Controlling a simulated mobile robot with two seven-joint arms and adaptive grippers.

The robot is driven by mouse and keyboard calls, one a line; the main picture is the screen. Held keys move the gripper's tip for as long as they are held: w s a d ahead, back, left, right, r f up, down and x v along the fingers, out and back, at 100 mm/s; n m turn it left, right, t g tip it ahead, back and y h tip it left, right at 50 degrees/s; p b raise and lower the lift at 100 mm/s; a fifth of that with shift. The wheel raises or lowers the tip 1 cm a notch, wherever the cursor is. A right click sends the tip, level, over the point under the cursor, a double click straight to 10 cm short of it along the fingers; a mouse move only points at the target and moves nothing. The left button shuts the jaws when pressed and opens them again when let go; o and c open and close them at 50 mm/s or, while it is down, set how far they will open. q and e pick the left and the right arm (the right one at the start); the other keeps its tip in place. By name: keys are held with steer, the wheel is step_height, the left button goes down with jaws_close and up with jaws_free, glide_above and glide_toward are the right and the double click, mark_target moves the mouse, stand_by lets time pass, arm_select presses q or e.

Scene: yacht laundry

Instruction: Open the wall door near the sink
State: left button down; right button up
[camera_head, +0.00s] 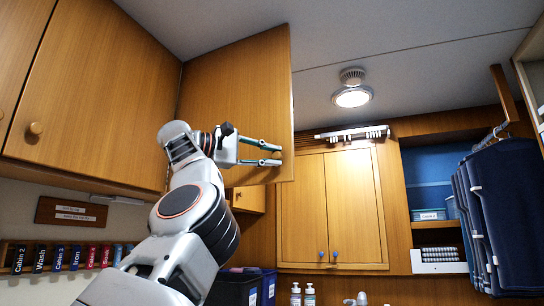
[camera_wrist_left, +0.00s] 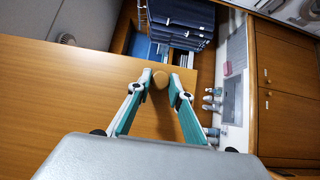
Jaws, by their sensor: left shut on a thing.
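A wooden wall door (camera_head: 232,88) stands out at an angle from the wall cabinets on the left in the head view. Its flat face also fills the left of the left wrist view (camera_wrist_left: 60,105). My left gripper (camera_head: 277,154) is at the door's lower free edge. In the left wrist view its two teal fingers are shut on a round wooden knob (camera_wrist_left: 160,79) at the edge. My right gripper is not in view.
A closed wall cabinet door with a knob (camera_head: 35,128) is at the left. A closed double-door cabinet (camera_head: 330,208) is on the back wall. Soap bottles (camera_head: 309,293) stand near the tap. Dark blue garments (camera_head: 510,215) hang at the right.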

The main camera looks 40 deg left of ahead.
arm_select(q)
steer(key=shift+s+a+r, duration=0.1)
steer(key=shift+s+a, duration=0.1)
steer(key=shift+a, duration=0.1)
steer(key=c, duration=2)
jaws_free()
steer(key=shift+o, duration=0.9)
steer(key=shift+s+a, duration=0.2)
steer(key=shift+a, duration=0.1)
steer(key=shift+w+d, duration=0.2)
steer(key=shift+d, duration=0.1)
steer(key=v, duration=1.2)
steer(key=shift+s+a, duration=0.1)
